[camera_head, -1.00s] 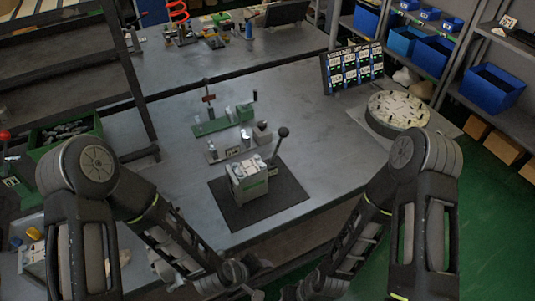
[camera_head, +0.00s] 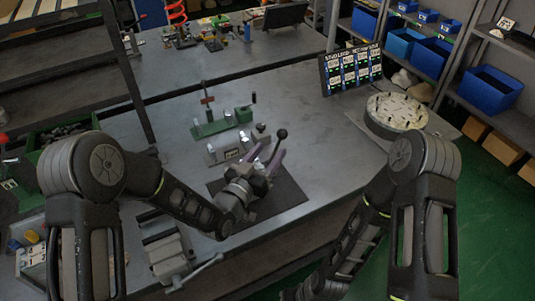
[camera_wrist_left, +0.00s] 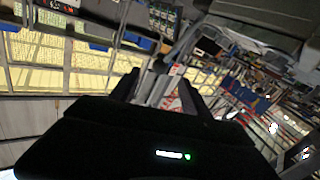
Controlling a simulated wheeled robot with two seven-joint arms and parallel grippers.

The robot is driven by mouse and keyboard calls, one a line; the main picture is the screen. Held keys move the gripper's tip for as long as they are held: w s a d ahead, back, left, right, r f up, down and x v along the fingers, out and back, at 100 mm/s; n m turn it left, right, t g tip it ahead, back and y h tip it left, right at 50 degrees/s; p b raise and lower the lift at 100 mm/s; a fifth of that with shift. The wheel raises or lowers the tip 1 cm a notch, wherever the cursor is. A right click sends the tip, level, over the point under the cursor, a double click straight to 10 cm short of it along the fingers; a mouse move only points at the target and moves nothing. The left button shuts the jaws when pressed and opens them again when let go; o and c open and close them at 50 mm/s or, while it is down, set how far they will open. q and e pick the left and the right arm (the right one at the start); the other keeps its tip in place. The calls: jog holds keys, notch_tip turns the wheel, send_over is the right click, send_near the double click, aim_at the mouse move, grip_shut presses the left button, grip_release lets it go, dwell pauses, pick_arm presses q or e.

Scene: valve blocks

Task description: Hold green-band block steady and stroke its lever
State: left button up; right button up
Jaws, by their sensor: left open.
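The green-band block stands on a dark mat (camera_head: 285,195) near the table's front edge. It is almost wholly hidden behind my left gripper in the head view. Its lever (camera_head: 281,135), a dark rod with a black ball on top, rises tilted to the right above the fingers. My left gripper (camera_head: 267,156) is open, its two purple-grey fingers reaching over the block's place. Whether they touch it I cannot tell. The left wrist view shows a pale and red patch (camera_wrist_left: 173,97) between the dark fingers, too blurred to name. My right arm hangs at the lower right, its gripper out of view.
Behind the mat stand a grey block (camera_head: 228,148) and a green fixture (camera_head: 215,124) with a red-topped post. A round pale disc (camera_head: 397,110) lies at the right. A grey vise (camera_head: 170,256) is at the front left. The tabletop right of the mat is clear.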

pick_arm(q)
jog(key=shift+w, duration=0.1)
jog(key=x, duration=1.2)
jog(key=shift+f, duration=0.1)
jog(key=shift+c, duration=0.3)
grip_shut()
dwell(0.6)
jog(key=shift+o, duration=0.3)
grip_release()
jog(key=shift+a, duration=0.1)
